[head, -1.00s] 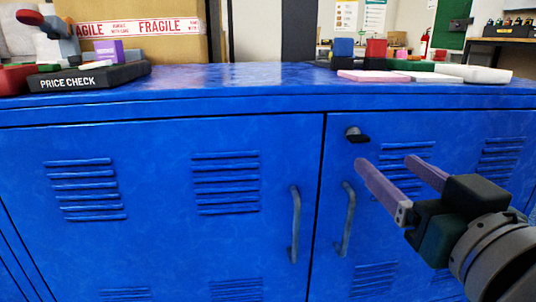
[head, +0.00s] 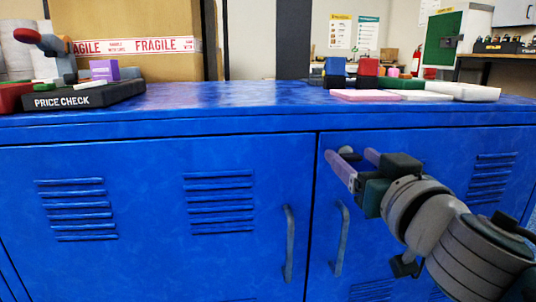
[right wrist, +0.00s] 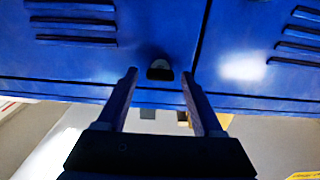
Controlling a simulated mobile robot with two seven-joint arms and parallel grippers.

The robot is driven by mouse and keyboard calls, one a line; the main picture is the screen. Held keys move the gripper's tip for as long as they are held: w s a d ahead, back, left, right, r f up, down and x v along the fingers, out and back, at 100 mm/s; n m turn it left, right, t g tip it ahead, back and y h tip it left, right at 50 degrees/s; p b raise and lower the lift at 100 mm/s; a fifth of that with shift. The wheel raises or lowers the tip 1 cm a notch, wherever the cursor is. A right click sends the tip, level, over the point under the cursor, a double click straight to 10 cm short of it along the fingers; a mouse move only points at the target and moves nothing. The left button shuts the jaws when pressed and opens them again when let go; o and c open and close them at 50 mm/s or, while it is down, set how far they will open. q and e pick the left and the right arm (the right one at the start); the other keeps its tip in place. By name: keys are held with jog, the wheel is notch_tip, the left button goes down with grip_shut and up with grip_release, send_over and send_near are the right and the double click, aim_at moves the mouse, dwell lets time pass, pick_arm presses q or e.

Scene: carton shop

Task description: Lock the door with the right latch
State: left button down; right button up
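The latch (head: 348,152) is a small grey knob with a dark part, near the upper inner corner of the blue cabinet's right door (head: 430,165). It also shows in the right wrist view (right wrist: 160,70). My right gripper (head: 348,154) is open, its two purple fingers at the latch. In the right wrist view the fingertips (right wrist: 160,72) lie on either side of the latch with gaps. I cannot tell whether they reach around it in depth. The fingers partly hide the latch in the head view. The left door (head: 150,215) appears closed. My left gripper is not in view.
Vertical handles stand out from the left door (head: 288,245) and the right door (head: 341,240), below the latch. On the cabinet top are a black price-check box (head: 85,98), and boxes and pads (head: 380,95) at right. The top's middle is clear.

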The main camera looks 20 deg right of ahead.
grip_shut()
dwell(0.3)
jog(key=shift+n, duration=0.4)
jog(key=n, duration=0.3)
jog(key=shift+a, duration=0.1)
jog(key=n, duration=0.5)
jog(key=shift+p, duration=0.3)
jog(key=n, duration=0.5)
jog(key=shift+a+f, duration=0.1)
jog(key=shift+f+n, duration=0.1)
jog(key=shift+n, duration=1.9)
